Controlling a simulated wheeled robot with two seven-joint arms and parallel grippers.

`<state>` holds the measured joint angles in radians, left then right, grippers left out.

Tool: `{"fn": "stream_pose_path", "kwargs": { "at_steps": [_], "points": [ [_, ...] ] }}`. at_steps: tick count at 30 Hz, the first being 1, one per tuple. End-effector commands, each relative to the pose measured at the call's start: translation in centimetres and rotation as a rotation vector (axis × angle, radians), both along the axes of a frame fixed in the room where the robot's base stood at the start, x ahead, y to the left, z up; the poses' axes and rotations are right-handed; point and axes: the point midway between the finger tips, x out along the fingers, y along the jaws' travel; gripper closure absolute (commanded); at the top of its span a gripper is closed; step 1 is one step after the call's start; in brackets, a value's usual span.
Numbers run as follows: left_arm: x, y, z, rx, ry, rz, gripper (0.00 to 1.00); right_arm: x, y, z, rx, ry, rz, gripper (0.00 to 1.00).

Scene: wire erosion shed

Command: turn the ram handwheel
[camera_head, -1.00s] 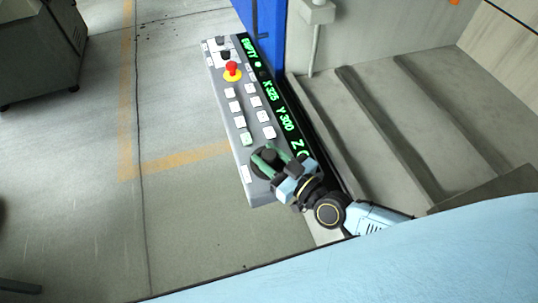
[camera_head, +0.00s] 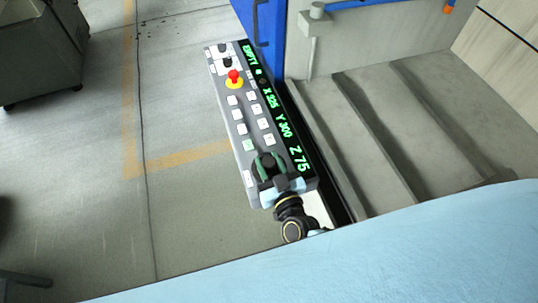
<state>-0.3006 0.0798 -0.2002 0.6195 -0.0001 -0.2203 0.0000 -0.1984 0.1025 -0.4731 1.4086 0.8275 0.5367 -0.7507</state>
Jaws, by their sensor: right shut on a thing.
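The ram handwheel (camera_head: 268,161) is a dark round knob at the near end of a grey control panel (camera_head: 243,124). The panel's green display (camera_head: 297,150) reads EMPTY, X 325, Y 300 and Z 75. My left gripper is not in view.
A red emergency button on a yellow base (camera_head: 234,78) and several white keys sit on the panel beyond the handwheel. A blue upright (camera_head: 268,40) and a grey ridged tray (camera_head: 375,140) lie to the right.

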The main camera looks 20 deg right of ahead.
Motion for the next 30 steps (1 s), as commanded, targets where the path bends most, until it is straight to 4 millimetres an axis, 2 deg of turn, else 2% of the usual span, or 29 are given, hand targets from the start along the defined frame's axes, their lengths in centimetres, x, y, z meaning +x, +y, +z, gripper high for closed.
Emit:
{"fn": "stream_pose_path", "kwargs": {
  "at_steps": [4, 15, 30],
  "points": [
    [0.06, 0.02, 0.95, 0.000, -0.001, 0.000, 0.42, -0.09, 0.24, 0.05, 0.005, 0.005, -0.120, 0.89],
    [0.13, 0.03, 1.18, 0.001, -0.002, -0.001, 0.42, -0.04, 0.15, -0.10, 0.001, 0.001, -0.319, 0.89],
    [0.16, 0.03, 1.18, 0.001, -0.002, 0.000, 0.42, -0.01, 0.05, -0.10, -0.001, 0.000, -0.370, 0.89]
  ]
}}
